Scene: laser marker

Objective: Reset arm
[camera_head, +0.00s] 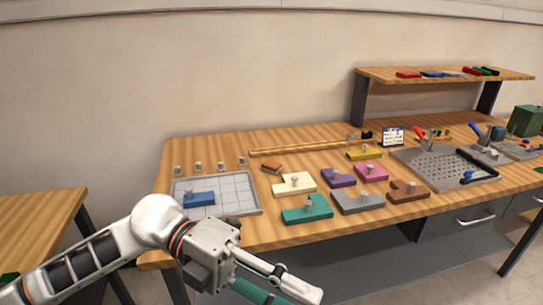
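My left arm comes in from the lower left, and its gripper (292,284) hangs in front of the workbench's front edge, below the tabletop. A teal bar-like part (258,292) shows just under the gripper's finger. I cannot tell whether it is held or only behind it, nor how far the fingers are apart. My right gripper is not in view. On the workbench (225,155), a white gridded tray (235,200) holds a blue knobbed block (200,199).
Several knobbed blocks stand right of the tray, including a teal one (307,210) and a cream one (294,184). A grey perforated plate (425,170) lies farther right. A shelf (450,78) stands behind. Another wooden table (35,225) is at the left.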

